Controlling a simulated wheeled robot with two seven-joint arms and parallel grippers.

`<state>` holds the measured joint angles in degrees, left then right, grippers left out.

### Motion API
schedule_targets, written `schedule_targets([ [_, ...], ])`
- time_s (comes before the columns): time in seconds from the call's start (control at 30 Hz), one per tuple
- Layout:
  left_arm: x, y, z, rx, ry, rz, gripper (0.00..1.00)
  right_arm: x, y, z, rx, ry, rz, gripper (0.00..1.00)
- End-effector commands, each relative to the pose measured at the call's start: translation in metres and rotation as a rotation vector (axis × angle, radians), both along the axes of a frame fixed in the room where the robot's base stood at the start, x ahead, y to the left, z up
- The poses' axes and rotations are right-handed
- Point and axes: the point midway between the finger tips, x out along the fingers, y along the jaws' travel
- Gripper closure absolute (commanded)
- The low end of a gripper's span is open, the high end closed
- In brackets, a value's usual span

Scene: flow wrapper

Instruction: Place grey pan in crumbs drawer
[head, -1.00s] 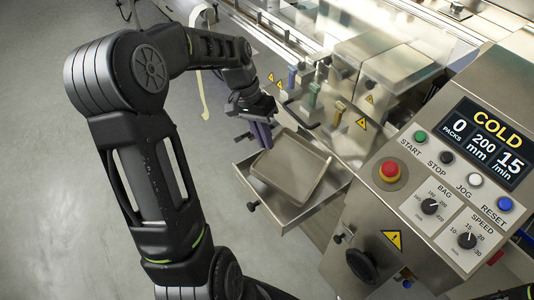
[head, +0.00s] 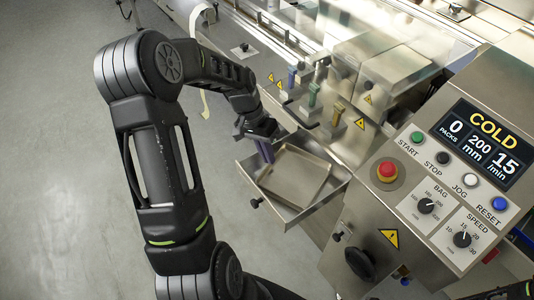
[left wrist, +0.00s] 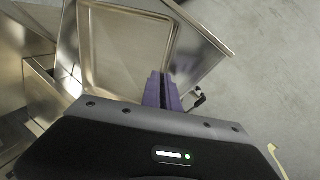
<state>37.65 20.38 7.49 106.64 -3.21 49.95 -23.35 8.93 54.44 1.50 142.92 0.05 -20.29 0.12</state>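The grey pan (head: 297,177) is a shallow rectangular metal tray. In the head view it lies within the outline of the pulled-out crumbs drawer (head: 308,209), low between its walls; I cannot tell whether it touches the floor. My left gripper (head: 265,152) has purple fingers, pointing down at the pan's left edge and close together on its rim. In the left wrist view the fingers (left wrist: 162,92) meet the near corner of the pan (left wrist: 125,45), and the drawer (left wrist: 205,45) shows around it. My right gripper is not in view.
The wrapper's control panel (head: 465,165), with a red stop button (head: 387,171) and a COLD display, stands right of the drawer. Coloured levers (head: 313,95) and clear covers lie behind it. Open grey floor (head: 60,150) is at the left.

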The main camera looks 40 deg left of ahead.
Motion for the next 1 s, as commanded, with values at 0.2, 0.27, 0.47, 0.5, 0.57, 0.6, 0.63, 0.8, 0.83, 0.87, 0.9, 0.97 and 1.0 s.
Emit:
schedule_targets([
  [0.2, -0.004, 0.0, -0.007, -0.001, 0.011, -0.002, 0.93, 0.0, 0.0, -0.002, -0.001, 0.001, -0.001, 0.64],
  [0.27, -0.004, 0.0, -0.007, -0.001, 0.01, -0.001, 0.88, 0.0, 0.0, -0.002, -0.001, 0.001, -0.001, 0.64],
  [0.47, -0.003, 0.0, -0.005, -0.001, 0.007, -0.001, 0.72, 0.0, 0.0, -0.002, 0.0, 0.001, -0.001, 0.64],
  [0.5, -0.003, 0.0, -0.004, -0.001, 0.007, -0.001, 0.72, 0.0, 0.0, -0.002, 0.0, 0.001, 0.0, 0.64],
  [0.57, -0.003, 0.0, -0.004, -0.001, 0.006, -0.001, 0.72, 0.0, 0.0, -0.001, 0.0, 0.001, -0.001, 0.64],
  [0.6, -0.002, 0.0, -0.004, -0.001, 0.006, -0.001, 0.72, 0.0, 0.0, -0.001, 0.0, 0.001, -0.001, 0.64],
  [0.63, -0.002, 0.0, -0.004, -0.001, 0.006, -0.001, 0.72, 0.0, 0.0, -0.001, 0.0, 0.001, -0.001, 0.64],
  [0.8, -0.002, 0.001, -0.001, 0.001, 0.004, 0.0, 0.72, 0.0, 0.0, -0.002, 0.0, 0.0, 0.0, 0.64],
  [0.83, -0.002, 0.002, 0.001, 0.001, 0.004, 0.0, 0.72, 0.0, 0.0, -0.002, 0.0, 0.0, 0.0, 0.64],
  [0.87, -0.002, 0.003, 0.003, 0.001, 0.004, 0.0, 0.72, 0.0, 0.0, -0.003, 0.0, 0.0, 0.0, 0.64],
  [0.9, -0.002, 0.004, 0.006, 0.001, 0.003, 0.0, 0.72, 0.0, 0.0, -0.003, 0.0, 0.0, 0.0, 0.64],
  [0.97, -0.002, 0.006, 0.013, 0.002, 0.002, 0.0, 0.72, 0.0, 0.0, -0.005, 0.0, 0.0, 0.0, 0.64],
  [1.0, -0.002, 0.008, 0.019, 0.001, 0.002, 0.0, 0.72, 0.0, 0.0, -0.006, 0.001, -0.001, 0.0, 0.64],
])
